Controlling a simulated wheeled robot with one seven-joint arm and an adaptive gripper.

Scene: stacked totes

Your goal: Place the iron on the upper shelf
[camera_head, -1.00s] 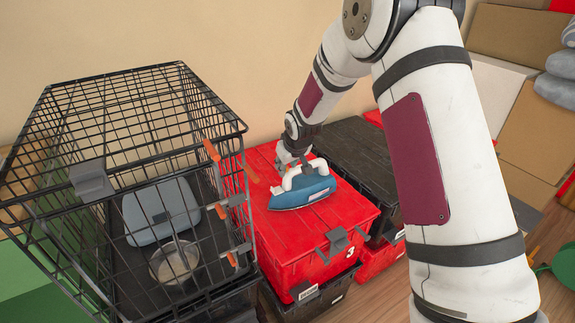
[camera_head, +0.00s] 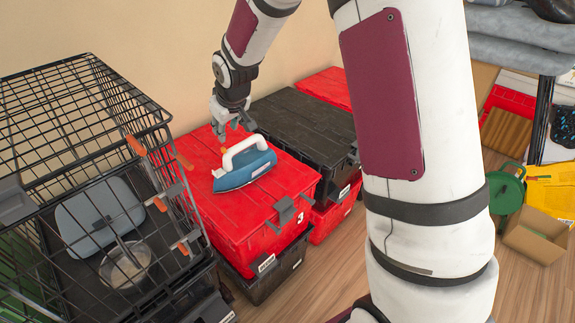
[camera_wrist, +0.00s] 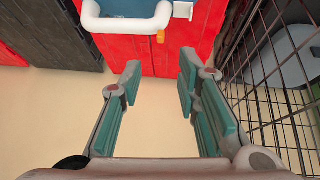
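The blue iron with a white handle (camera_head: 246,168) lies on the lid of the red tote (camera_head: 235,209), beside the wire cage. My gripper (camera_head: 233,132) is just behind the iron, toward the wall, apart from its handle. In the wrist view my gripper (camera_wrist: 160,85) is open, with nothing between its teal finger pads. The iron's white handle (camera_wrist: 127,22) shows at the top of that view, beyond the fingertips. A rack with a dark post (camera_head: 542,118) and a grey level (camera_head: 510,32) stands at the far right; I cannot tell whether this is the upper shelf.
The wire cage (camera_head: 85,85), holding a blue-grey item (camera_head: 100,215) and a bowl (camera_head: 127,264), is left of the tote. A black tote (camera_head: 305,125) adjoins on the right. Boxes and a green item (camera_head: 507,188) lie far right. Wooden floor (camera_head: 325,270) is clear in front.

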